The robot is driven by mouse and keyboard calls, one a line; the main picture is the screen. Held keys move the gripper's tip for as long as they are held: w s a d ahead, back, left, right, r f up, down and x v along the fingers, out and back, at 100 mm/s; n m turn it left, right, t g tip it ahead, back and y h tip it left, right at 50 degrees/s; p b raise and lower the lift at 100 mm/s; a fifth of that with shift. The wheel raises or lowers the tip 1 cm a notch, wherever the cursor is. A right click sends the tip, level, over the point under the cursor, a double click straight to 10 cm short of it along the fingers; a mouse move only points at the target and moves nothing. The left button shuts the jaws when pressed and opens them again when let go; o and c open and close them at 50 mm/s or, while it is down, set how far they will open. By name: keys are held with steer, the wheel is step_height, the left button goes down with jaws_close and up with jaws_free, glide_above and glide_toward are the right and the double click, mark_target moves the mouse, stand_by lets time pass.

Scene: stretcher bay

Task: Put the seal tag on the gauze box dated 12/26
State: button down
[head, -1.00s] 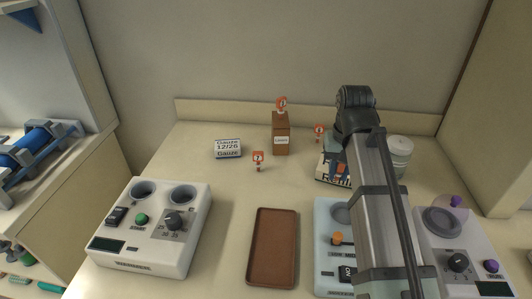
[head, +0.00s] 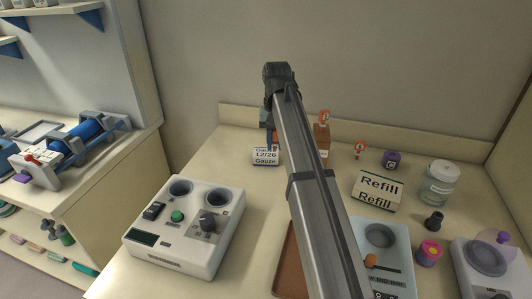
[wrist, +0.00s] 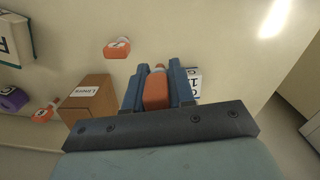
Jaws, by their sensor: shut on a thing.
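The gauze box (head: 265,157), white with dark print reading 12/26, lies on the counter by the wall. In the wrist view only its edge (wrist: 194,76) shows beside my right-hand finger. My gripper (head: 271,136) is right over or just behind this box in the head view; I cannot tell whether they touch. In the wrist view its blue fingers (wrist: 158,88) are shut on an orange piece (wrist: 156,92), which looks like the seal tag. Its lower end and any marking are hidden.
A white device (head: 182,228) is in front.

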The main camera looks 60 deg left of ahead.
step_height(320, 180, up, 2)
steer(key=m, duration=0.1)
glide_above(266, 152)
steer(key=shift+f+m, duration=0.6)
steer(key=shift+f, duration=1.85)
steer(key=shift+f+m, duration=0.6)
steer(key=shift+f, duration=1.8)
steer(key=shift+f, duration=0.1)
steer(key=c, duration=1)
jaws_free()
steer(key=shift+o, duration=0.2)
step_height(266, 152, up, 12)
steer(key=shift+w+a, duration=0.35)
